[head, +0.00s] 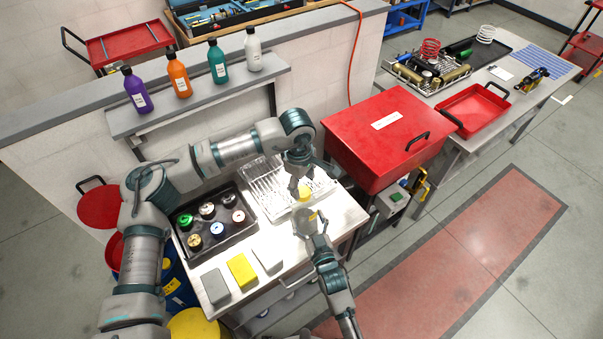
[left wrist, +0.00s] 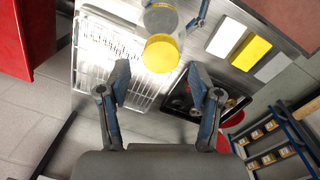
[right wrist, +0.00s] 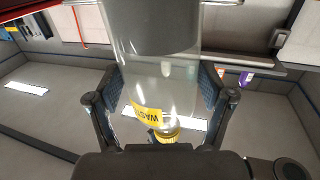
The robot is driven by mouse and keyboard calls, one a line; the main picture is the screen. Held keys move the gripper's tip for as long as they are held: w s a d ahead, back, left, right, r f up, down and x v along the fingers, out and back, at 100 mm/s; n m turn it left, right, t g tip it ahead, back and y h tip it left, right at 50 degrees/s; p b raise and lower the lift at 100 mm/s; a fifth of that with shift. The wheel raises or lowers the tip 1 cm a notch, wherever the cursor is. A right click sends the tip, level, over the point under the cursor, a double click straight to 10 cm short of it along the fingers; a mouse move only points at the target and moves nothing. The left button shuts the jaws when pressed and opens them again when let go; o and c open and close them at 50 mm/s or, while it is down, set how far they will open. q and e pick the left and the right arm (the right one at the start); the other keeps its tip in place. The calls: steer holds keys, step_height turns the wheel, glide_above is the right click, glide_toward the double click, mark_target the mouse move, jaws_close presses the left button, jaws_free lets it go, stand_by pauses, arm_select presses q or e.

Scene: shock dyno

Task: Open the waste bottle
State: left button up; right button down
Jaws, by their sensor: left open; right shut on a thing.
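The waste bottle (head: 306,224) is a clear bottle with grey content, a yellow label and a yellow cap (head: 304,193). My right gripper (right wrist: 160,92) is shut around the bottle's body, one finger on each side, and the label partly reads "WAS" in the right wrist view (right wrist: 146,112). My left gripper (head: 297,192) points down above the cap. In the left wrist view its fingers (left wrist: 160,82) are spread wide and empty, and the cap (left wrist: 162,55) lies just beyond the fingertips, apart from them.
A wire rack tray (head: 262,190) lies on the steel bench behind the bottle. A black tray (head: 215,240) with several round jars stands left. Grey, yellow (head: 242,270) and white blocks lie in front. A red lidded box (head: 375,140) stands right. Several bottles line the shelf.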

mark_target(304, 191)
arm_select(q)
steer(key=shift+w+d+f, duration=0.1)
steer(key=shift+d+f, duration=0.05)
steer(key=shift+f, duration=1.6)
steer(key=c, duration=1.2)
steer(key=n, duration=0.3)
steer(key=shift+n, duration=0.3)
steer(key=n, duration=1)
steer(key=shift+d, duration=0.1)
steer(key=n, duration=0.2)
steer(key=shift+n, duration=0.4)
steer(key=shift+r, duration=0.15)
